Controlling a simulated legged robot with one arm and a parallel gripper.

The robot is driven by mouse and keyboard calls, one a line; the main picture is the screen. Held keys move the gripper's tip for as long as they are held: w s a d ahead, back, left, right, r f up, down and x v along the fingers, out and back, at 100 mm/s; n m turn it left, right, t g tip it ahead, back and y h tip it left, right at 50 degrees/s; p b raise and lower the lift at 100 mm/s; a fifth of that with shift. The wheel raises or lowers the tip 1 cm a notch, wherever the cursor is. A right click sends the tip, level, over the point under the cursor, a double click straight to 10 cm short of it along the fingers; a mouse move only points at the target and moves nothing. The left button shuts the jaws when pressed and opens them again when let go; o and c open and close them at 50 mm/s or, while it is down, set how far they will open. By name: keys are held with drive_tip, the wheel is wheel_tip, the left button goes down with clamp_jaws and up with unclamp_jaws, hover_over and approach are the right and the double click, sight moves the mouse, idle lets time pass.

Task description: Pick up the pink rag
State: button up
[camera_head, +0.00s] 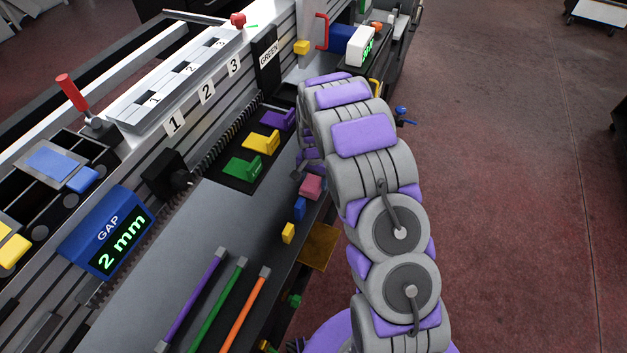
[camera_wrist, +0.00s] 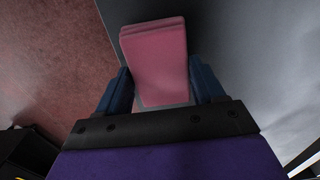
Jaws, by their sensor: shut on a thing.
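The pink rag (camera_wrist: 157,50) is a folded, flat block in the wrist view, standing out between two dark blue fingers. My gripper (camera_wrist: 160,78) is shut on it, with one finger at each side. In the head view the pink rag (camera_head: 311,186) shows at the table's right edge, beside my arm. My gripper is mostly hidden behind my arm there. I cannot tell whether the rag still touches the table.
A blue block (camera_head: 299,208) and a yellow block (camera_head: 288,232) sit along the same edge. Purple, green and orange rods (camera_head: 218,301) lie nearer. Coloured clips (camera_head: 261,142) stand on a dark panel. The grey plate (camera_head: 225,215) between is mostly bare.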

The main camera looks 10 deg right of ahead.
wheel_tip(320, 180, up, 28)
drive_tip(key=p, duration=0.5)
drive_tip(key=shift+f, duration=0.1)
